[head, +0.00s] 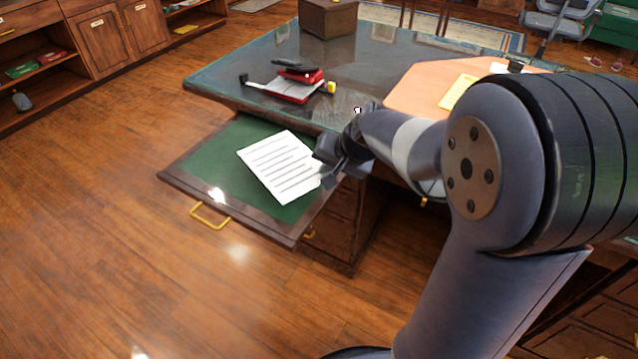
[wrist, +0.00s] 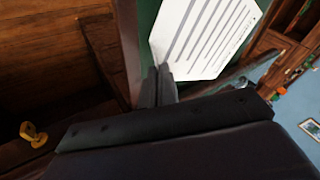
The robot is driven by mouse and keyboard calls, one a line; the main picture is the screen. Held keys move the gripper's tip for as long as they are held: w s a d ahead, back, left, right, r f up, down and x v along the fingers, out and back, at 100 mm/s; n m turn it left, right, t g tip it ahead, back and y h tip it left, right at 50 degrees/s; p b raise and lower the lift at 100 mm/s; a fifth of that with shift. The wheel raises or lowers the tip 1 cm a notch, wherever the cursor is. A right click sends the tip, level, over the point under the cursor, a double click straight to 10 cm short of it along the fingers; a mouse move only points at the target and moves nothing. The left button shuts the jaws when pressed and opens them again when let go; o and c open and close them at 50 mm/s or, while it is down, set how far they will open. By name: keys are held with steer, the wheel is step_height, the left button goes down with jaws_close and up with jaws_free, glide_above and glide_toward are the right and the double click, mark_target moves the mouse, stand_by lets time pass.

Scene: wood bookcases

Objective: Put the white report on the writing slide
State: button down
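The white report (head: 280,166), a sheet with grey printed lines, is over the green top of the pulled-out writing slide (head: 213,160). I cannot tell if it rests flat or is held just above. My gripper (head: 328,165) is at the report's right edge, over the slide's right side near the desk. In the wrist view the fingers (wrist: 158,84) are close together with the near corner of the report (wrist: 205,38) at their tips, so they look shut on it. The slide's green strip (wrist: 147,25) shows beside the sheet there.
The desk top (head: 375,72) holds a red and black hole punch (head: 296,85), a brown box (head: 328,17), an orange pad (head: 420,88) and a yellow paper (head: 458,92). A brass handle (head: 210,217) is on the slide's front. Floor to the left is clear.

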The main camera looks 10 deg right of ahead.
step_height(320, 180, down, 5)
steer(key=shift+f+b, duration=0.1)
steer(key=shift+b, duration=0.65)
steer(key=shift+f, duration=0.15)
steer(key=c, duration=2)
jaws_free()
steer(key=shift+r, duration=0.2)
steer(key=shift+s+r, duration=0.1)
steer(key=shift+r, duration=0.2)
steer(key=shift+p+v, duration=1.4)
steer(key=shift+v, duration=4.4)
